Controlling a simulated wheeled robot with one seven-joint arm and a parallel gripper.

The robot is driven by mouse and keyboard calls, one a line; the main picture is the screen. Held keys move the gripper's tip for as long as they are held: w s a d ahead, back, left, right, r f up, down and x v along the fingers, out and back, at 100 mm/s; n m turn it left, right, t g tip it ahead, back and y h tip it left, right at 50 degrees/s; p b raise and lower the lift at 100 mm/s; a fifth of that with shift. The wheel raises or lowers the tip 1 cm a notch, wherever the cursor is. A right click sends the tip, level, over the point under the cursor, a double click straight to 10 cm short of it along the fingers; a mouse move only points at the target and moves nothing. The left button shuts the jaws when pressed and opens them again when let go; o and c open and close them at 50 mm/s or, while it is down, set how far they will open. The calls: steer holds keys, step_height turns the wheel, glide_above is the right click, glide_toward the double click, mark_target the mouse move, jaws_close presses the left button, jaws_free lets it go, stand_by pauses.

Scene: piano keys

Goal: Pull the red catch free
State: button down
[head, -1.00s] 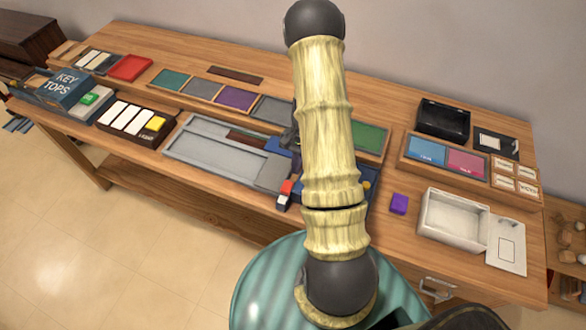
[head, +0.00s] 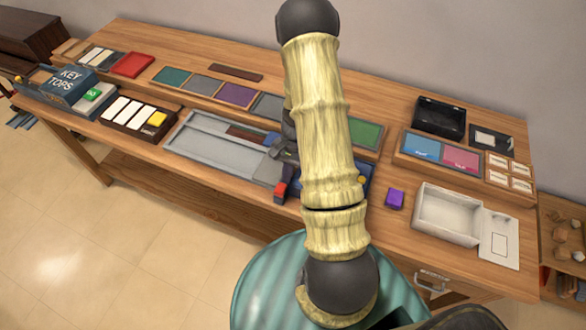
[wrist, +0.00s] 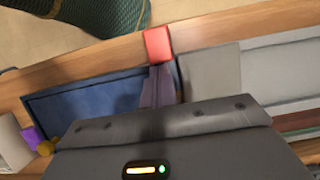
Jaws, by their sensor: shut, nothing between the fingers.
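The red catch (head: 281,188) shows in the head view at the front edge of the bench, just left of my arm. In the wrist view the red catch (wrist: 157,44) is a small red block at the bench's front edge, between a dark blue panel (wrist: 95,97) and a grey plate (wrist: 211,80). My gripper (wrist: 159,68) is shut, its narrow dark fingers just behind the catch with nothing between them. Whether the fingertips touch the catch I cannot tell.
A grey tray (head: 205,151) lies left of the catch. A purple block (head: 395,199) and an open white box (head: 447,216) stand to the right. A box of white keys with one yellow (head: 136,113) is at left. Free floor lies in front of the bench.

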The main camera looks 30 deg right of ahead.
steer(key=shift+s+f, duration=0.1)
steer(key=shift+s, duration=0.05)
steer(key=shift+a, duration=0.1)
steer(key=shift+w, duration=0.2)
steer(key=shift+w+d, duration=0.15)
steer(key=shift+d, duration=0.05)
steer(key=w+d, duration=0.1)
steer(key=d, duration=0.1)
steer(key=w+d+r, duration=0.1)
steer(key=shift+w+d+r, duration=0.1)
steer(key=shift+w+d, duration=0.25)
steer(key=shift+w, duration=0.05)
steer(key=b+v, duration=0.1)
steer(key=v, duration=0.7)
steer(key=shift+r, duration=0.3)
steer(key=shift+a+r, duration=0.1)
